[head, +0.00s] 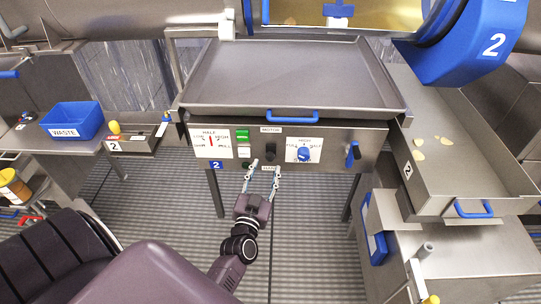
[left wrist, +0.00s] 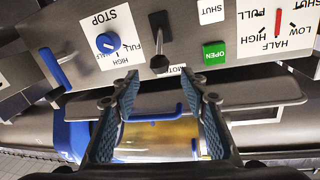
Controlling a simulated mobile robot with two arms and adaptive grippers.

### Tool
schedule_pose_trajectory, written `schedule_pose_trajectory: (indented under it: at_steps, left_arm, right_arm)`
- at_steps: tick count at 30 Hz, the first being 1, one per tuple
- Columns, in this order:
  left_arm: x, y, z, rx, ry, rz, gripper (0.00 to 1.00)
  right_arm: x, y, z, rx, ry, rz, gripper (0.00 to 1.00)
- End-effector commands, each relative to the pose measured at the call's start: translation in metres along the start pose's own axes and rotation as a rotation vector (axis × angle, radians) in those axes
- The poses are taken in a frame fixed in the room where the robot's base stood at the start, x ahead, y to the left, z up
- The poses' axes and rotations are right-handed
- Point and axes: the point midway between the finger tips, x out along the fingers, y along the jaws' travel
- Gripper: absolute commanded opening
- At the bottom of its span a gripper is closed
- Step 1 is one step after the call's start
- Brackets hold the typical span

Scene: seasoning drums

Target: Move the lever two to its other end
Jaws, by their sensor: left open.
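My left gripper (head: 266,166) is open and empty just in front of the panel. In the left wrist view its fingertips (left wrist: 160,80) flank the space just short of the knob, with no clear contact. A yellow-knobbed lever (head: 114,127) stands on a box marked 2 at the left. I cannot tell which lever is called two. My right gripper is not in view.
A blue dial (head: 304,154) and a blue handle (head: 352,154) are to the right on the panel. Green and white buttons (head: 243,136) and a gauge (head: 211,142) are to its left. A tray (head: 285,75) with a blue handle juts out above. The floor below is open.

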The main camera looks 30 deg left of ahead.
Motion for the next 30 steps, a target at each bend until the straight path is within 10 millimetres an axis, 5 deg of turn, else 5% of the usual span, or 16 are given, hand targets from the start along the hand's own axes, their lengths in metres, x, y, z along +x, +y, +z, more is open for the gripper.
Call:
schedule_pose_trajectory:
  at_steps: [6, 12, 24, 30]
  left_arm:
    - [0.035, 0.001, -0.001, 0.001, 0.001, 0.002, 0.41]
    - [0.059, 0.001, 0.0, 0.001, 0.0, 0.003, 0.41]
    - [0.068, 0.002, 0.001, 0.001, -0.002, 0.003, 0.41]
    - [0.067, 0.002, 0.001, 0.001, -0.002, 0.004, 0.2]
  right_arm:
    - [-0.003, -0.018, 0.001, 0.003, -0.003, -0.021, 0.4]
    - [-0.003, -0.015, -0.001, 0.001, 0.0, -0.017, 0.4]
    - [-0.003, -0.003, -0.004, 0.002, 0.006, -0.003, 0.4]
    - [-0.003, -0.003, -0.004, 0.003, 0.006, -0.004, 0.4]
